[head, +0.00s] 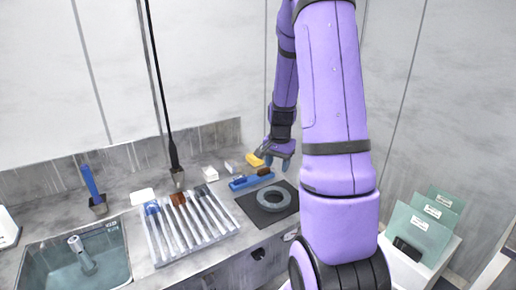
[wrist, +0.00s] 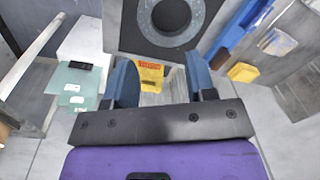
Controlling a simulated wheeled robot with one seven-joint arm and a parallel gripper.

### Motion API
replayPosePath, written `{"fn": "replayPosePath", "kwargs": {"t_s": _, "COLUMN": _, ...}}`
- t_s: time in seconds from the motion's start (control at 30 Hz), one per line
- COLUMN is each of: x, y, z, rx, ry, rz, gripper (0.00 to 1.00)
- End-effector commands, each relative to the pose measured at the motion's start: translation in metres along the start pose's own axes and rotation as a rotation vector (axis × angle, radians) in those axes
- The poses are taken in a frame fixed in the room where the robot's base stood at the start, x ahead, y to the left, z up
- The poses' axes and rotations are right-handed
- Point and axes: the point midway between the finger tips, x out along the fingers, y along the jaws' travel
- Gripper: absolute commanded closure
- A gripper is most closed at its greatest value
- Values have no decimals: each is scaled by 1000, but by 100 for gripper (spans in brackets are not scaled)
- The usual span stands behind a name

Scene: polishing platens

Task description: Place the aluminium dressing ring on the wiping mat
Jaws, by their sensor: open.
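The grey dressing ring (head: 278,199) lies flat on a dark square mat (head: 250,211) near the front edge of the counter. In the wrist view the ring (wrist: 144,14) and mat (wrist: 118,38) are at the top, partly cut off by the frame edge. My gripper (head: 277,158) is above the back of the counter, beyond the mat in the head view. In the wrist view my gripper (wrist: 163,80) has its two blue fingers apart, with nothing held between them. The ring is clear of the fingers.
A blue holder (head: 240,184) and a yellow block (head: 254,160) are behind the mat. A tray of several tools (head: 160,252) stands left of it, then a sink (head: 38,270). Greenish panels (head: 416,231) stand at the right. A tall black rod (head: 166,110) rises behind the tool tray.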

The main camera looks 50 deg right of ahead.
Motion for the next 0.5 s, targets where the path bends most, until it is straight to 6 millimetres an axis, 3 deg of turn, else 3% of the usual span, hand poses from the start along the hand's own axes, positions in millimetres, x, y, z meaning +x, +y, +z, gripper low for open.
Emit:
{"fn": "replayPosePath", "kwargs": {"t_s": 0.03, "x": -20, "y": -10, "z": 13, "rx": -56, "ry": 14, "rz": -19, "gripper": 49}}
{"fn": "replayPosePath", "kwargs": {"t_s": 0.2, "x": -78, "y": -30, "z": 60, "rx": -246, "ry": 50, "rz": -68, "gripper": 49}}
{"fn": "replayPosePath", "kwargs": {"t_s": 0.5, "x": -162, "y": -36, "z": 150, "rx": -582, "ry": 120, "rz": -145, "gripper": 49}}
